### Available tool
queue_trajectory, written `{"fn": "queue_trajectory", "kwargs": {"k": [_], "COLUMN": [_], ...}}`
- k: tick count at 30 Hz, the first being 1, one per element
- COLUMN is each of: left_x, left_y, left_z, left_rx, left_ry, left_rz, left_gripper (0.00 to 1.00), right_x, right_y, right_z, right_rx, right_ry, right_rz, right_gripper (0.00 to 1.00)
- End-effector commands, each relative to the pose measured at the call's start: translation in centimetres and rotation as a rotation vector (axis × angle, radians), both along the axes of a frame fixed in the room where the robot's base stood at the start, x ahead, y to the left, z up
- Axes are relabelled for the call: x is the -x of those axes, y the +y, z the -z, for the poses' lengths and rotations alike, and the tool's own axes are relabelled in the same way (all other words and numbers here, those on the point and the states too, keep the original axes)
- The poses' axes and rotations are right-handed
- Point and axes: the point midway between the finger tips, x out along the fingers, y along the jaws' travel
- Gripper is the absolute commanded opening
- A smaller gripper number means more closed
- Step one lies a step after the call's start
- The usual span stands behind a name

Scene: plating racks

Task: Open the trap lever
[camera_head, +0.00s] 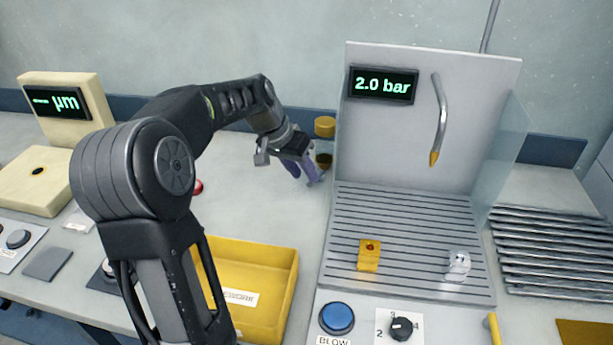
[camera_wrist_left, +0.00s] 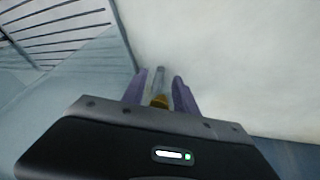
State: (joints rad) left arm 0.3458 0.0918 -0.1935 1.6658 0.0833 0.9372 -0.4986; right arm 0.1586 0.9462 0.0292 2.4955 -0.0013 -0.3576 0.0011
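A trap with a yellow cap (camera_head: 324,126) and a darker brass-coloured part below stands against the left side of the grey cabinet in the head view. My left gripper (camera_head: 304,172) is right beside its lower part, purple fingers pointing down. In the left wrist view, a narrow grey bar (camera_wrist_left: 157,78) with a brass-yellow piece (camera_wrist_left: 159,102) shows between the fingers of the left gripper (camera_wrist_left: 160,85). The fingers are apart, with small gaps beside the bar. I cannot tell for sure that this bar is the trap lever. My right gripper is not in view.
The cabinet (camera_head: 400,130) reads 2.0 bar and has a slatted floor with a yellow block (camera_head: 369,256) and a clear piece (camera_head: 458,266). A yellow tray (camera_head: 282,290) lies in front. A blue button (camera_head: 336,318) and a knob (camera_head: 401,328) sit at the cabinet's front.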

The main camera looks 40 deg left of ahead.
Motion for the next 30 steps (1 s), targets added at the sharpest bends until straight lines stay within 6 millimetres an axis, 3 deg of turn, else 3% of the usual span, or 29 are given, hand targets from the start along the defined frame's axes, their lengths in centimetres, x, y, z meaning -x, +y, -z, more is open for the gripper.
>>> {"fn": "queue_trajectory", "kwargs": {"k": [6, 15, 28, 30], "left_x": [-0.9, -1.1, -1.1, -1.1], "left_y": [-0.3, -0.4, -0.3, -0.3], "left_z": [2.2, 2.4, 2.4, 2.4], "left_rx": [0.000, -0.001, -0.001, -0.001], "left_ry": [0.001, 0.000, -0.001, -0.001], "left_rz": [0.001, 0.001, 0.000, 0.000], "left_gripper": [0.35, 0.35, 0.01, 0.00], "right_x": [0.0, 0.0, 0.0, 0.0], "right_y": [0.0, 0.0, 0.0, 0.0], "right_z": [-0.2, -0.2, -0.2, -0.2], "right_rx": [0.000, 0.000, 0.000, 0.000], "right_ry": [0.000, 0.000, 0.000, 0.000], "right_rz": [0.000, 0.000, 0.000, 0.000], "right_gripper": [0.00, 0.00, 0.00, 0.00]}}
